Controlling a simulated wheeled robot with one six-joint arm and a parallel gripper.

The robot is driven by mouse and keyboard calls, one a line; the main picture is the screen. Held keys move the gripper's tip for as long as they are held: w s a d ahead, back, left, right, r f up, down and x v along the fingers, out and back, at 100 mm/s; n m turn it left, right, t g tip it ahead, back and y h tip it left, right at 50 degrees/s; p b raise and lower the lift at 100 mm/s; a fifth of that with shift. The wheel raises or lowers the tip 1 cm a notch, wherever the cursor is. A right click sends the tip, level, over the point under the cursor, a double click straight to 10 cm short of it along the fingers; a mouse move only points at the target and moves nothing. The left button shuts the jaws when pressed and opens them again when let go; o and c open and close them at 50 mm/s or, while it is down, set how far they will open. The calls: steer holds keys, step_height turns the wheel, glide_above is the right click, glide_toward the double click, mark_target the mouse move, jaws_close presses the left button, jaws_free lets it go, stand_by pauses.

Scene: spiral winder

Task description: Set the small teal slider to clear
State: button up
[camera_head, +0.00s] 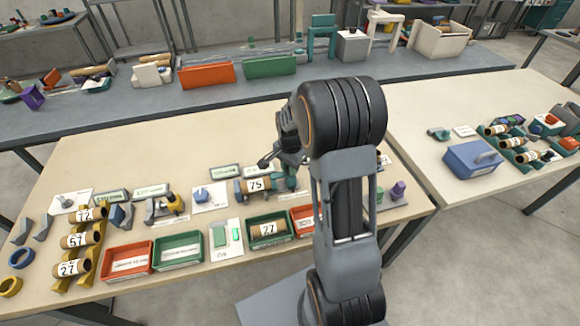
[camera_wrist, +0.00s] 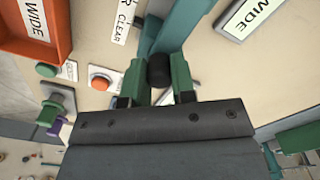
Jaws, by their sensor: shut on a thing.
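In the wrist view, my gripper's two green fingers (camera_wrist: 157,80) close around a black knob (camera_wrist: 158,68), one finger on each side. The knob stands beside a teal part (camera_wrist: 185,28), which looks like the slider. Whether the knob is joined to it cannot be told. A white label reading CLEAR (camera_wrist: 123,22) lies left of the teal part. In the head view, a teal part (camera_head: 291,180) shows below my wrist, next to a brown tube marked 75 (camera_head: 256,185). My fingertips are hidden there.
In the wrist view, an orange bin (camera_wrist: 38,35) is at top left, with an orange button (camera_wrist: 100,80) and a green button (camera_wrist: 47,70) nearby. In the head view, red (camera_head: 128,260) and green (camera_head: 178,252) bins and a rack of numbered tubes (camera_head: 78,240) crowd the table.

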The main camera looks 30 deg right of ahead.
jaws_close()
steer(key=shift+s+d, duration=0.15)
steer(key=shift+d, duration=0.6)
steer(key=o, duration=0.5)
jaws_free()
steer(key=shift+d, duration=0.15)
steer(key=shift+o, duration=0.5)
steer(key=shift+r, duration=0.1)
steer(key=shift+r, duration=0.4)
step_height(320, 180, up, 13)
steer(key=shift+b, duration=0.35)
